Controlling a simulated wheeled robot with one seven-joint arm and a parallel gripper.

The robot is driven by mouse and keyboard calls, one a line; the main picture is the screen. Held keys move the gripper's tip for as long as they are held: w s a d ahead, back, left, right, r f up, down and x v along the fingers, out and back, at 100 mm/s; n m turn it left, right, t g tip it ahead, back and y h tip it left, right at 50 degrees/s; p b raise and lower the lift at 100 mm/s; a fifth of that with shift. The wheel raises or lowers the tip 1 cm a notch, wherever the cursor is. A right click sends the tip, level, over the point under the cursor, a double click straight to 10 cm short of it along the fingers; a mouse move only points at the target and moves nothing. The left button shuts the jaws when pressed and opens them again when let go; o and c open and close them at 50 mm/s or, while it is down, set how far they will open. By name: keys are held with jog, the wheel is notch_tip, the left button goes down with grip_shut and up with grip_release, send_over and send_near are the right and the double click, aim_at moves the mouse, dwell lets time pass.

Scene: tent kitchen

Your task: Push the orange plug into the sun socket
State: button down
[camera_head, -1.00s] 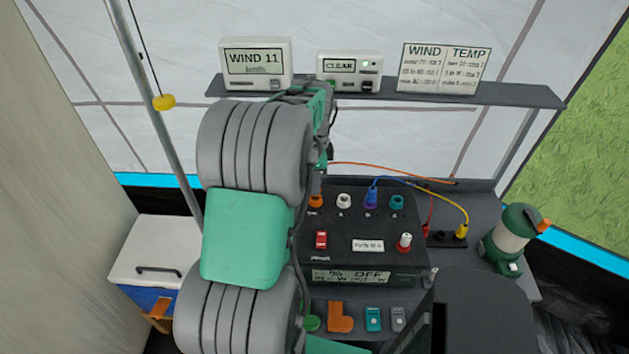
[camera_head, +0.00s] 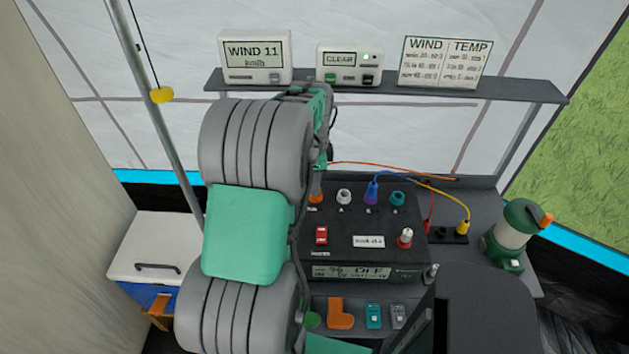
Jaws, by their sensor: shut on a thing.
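The black power box (camera_head: 350,268) stands on the bench with a row of coloured sockets on top. At the left end of the row is an orange piece (camera_head: 316,194), where the sun socket appears to be; its label is too small to read. An orange wire (camera_head: 390,166) runs from behind my arm to the bench's right side. My gripper (camera_head: 320,172) is mostly hidden behind my arm, just above the row's left end. It is shut on the orange plug, itself largely hidden. I cannot tell whether the plug is seated.
A white socket (camera_head: 344,196), a blue plug (camera_head: 371,193) and a teal socket (camera_head: 397,198) continue the row. A red switch (camera_head: 321,235) and a knob (camera_head: 405,238) lie in front. A lantern (camera_head: 514,236) stands right. A shelf (camera_head: 510,92) with displays hangs behind.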

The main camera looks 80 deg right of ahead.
jog(key=shift+f, duration=0.4)
jog(key=c, duration=1.2)
grip_release()
jog(key=shift+o, duration=0.2)
